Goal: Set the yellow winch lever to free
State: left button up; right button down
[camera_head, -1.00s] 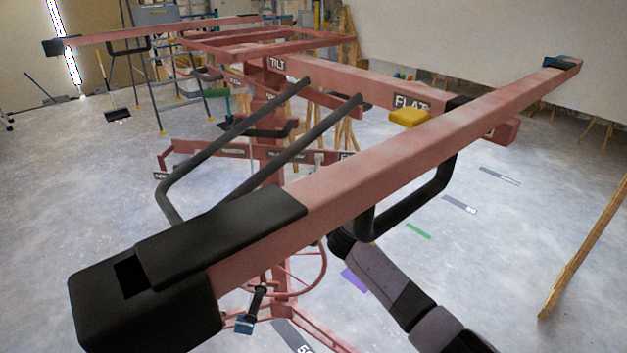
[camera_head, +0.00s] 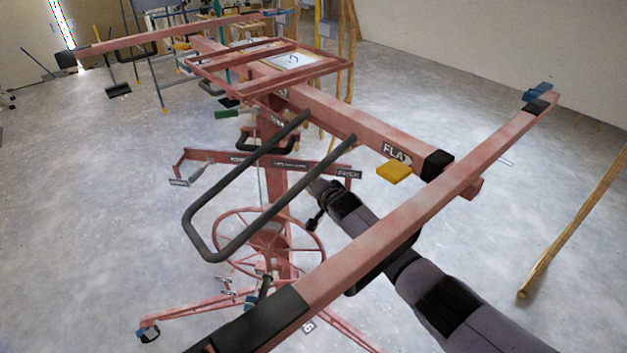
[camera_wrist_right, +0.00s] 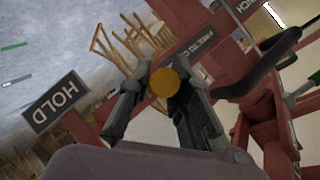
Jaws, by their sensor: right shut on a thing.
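The round yellow end of the winch lever (camera_wrist_right: 165,82) sits between the fingers of my right gripper in the right wrist view. My right gripper (camera_wrist_right: 160,90) is shut on it. A HOLD sign (camera_wrist_right: 54,101) is to the left of the gripper, on the end of a red bar. In the head view my right gripper (camera_head: 320,195) is at the right part of the labelled crossbar (camera_head: 290,163), and the lever end cannot be made out there. My left gripper is not in view.
A long red beam (camera_head: 410,220) crosses above my right arm. A yellow block (camera_head: 394,172) hangs by the FLAT sign (camera_head: 396,153). A black U-shaped handle (camera_head: 215,245) and a red wheel (camera_head: 268,240) are to the left of the gripper. Floor on the right is mostly clear.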

jog(key=shift+r+g+p, duration=0.35)
jog(key=shift+g+p, duration=0.05)
jog(key=shift+p, duration=0.1)
jog(key=shift+d, duration=0.1)
jog(key=c, duration=1.5)
grip_release()
jog(key=shift+o, duration=0.2)
jog(key=shift+r, duration=0.1)
jog(key=shift+s+r, duration=0.25)
jog(key=shift+s, duration=0.35)
jog(key=v, duration=1)
jog(key=shift+d+r, duration=0.25)
jog(key=shift+r, duration=0.05)
